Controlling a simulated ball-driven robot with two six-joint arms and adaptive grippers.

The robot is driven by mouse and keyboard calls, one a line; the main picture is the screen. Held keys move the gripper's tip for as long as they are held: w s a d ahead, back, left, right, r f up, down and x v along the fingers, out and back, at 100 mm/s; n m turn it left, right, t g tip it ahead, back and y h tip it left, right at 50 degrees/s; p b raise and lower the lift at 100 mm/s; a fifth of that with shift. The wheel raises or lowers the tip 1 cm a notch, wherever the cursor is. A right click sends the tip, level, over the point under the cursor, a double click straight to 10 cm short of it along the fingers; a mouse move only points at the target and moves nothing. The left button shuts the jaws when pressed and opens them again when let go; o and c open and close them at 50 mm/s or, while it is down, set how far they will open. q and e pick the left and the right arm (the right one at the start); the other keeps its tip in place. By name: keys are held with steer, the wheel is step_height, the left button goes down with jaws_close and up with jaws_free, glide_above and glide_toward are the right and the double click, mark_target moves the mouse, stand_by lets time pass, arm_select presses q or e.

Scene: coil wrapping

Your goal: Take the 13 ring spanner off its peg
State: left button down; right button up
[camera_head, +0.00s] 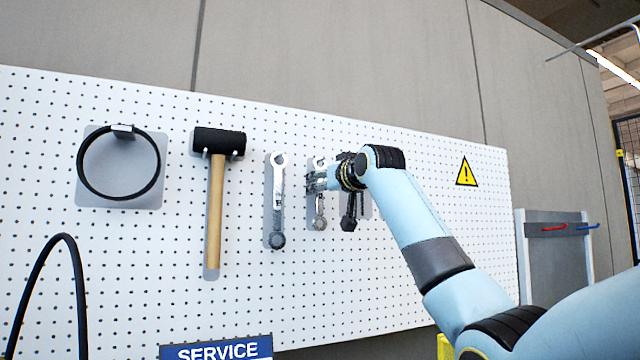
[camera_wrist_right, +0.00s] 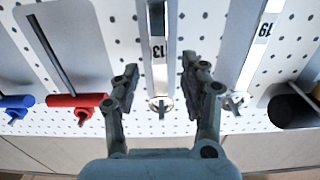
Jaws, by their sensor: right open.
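The 13 ring spanner (camera_wrist_right: 157,45) hangs on the white pegboard, with the number 13 on its shaft. In the right wrist view it lies between the two fingers of my right gripper (camera_wrist_right: 159,74), which are open with a gap on either side. Its ring end (camera_wrist_right: 160,104) is at the peg, nearer the palm in that picture. In the head view my right gripper (camera_head: 325,181) covers most of the spanner; its lower end (camera_head: 320,222) shows below. My left gripper is not in view.
The 19 spanner (camera_head: 278,205) hangs close by on the left, and also shows in the right wrist view (camera_wrist_right: 250,50). A hammer (camera_head: 217,190) and a black ring (camera_head: 82,175) hang further left. Red (camera_wrist_right: 75,100) and blue (camera_wrist_right: 15,101) handled tools hang on the spanner's other side.

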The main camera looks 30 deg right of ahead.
steer(key=shift+w, duration=1.2)
steer(key=shift+c, duration=0.6)
steer(key=c, duration=0.7)
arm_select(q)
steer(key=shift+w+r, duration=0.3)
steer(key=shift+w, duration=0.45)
arm_select(e)
jaws_close()
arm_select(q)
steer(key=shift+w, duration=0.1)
